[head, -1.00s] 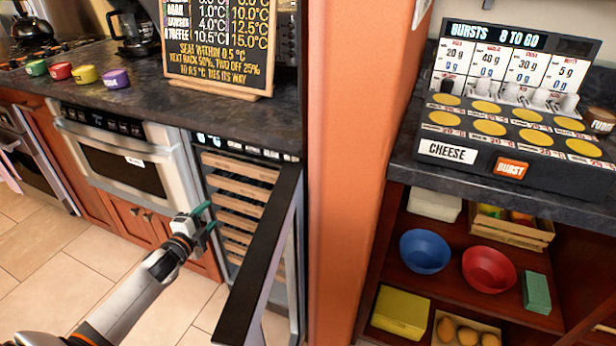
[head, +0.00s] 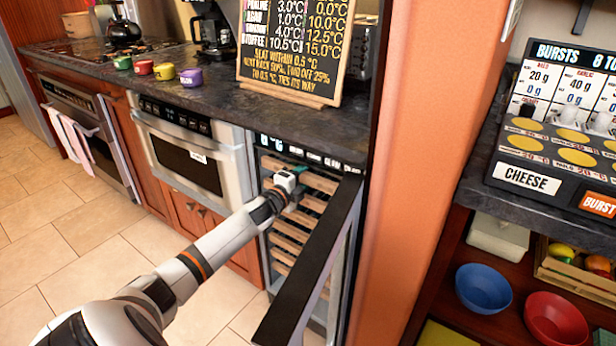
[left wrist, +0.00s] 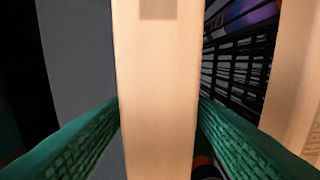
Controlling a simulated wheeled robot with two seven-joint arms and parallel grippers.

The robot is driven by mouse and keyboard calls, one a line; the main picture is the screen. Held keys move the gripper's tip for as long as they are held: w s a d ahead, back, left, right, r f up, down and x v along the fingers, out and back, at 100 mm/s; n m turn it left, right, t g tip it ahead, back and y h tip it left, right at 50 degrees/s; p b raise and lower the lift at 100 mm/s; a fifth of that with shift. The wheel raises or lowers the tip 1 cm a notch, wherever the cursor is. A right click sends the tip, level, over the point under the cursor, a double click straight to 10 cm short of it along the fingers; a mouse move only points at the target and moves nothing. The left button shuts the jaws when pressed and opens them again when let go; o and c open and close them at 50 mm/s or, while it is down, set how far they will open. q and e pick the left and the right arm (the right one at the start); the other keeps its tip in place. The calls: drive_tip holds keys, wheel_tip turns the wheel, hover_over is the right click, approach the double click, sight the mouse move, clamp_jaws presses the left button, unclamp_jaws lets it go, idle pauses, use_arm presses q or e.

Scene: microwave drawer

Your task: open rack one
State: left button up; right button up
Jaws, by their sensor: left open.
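The open cooler holds a stack of wooden-fronted racks; its top rack (head: 319,182) shows in the head view, partly behind my gripper. No rack number is readable. My left gripper (head: 296,188) reaches in past the open door (head: 312,262) to the upper racks. In the left wrist view a pale wooden rack front (left wrist: 157,60) runs between the two green fingers of my left gripper (left wrist: 158,102). The jaws are open around it; I cannot tell whether either finger touches the wood. Which upper rack this is is unclear. My right gripper is out of view.
The dark-edged cooler door stands open to the right of my arm, close by. An oven (head: 190,160) is left of the cooler. A chalkboard (head: 297,50) and several coloured tubs stand on the counter (head: 235,98) above. An orange wall (head: 425,150) is to the right.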

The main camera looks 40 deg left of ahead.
use_arm(q)
drive_tip(key=shift+w, duration=0.8)
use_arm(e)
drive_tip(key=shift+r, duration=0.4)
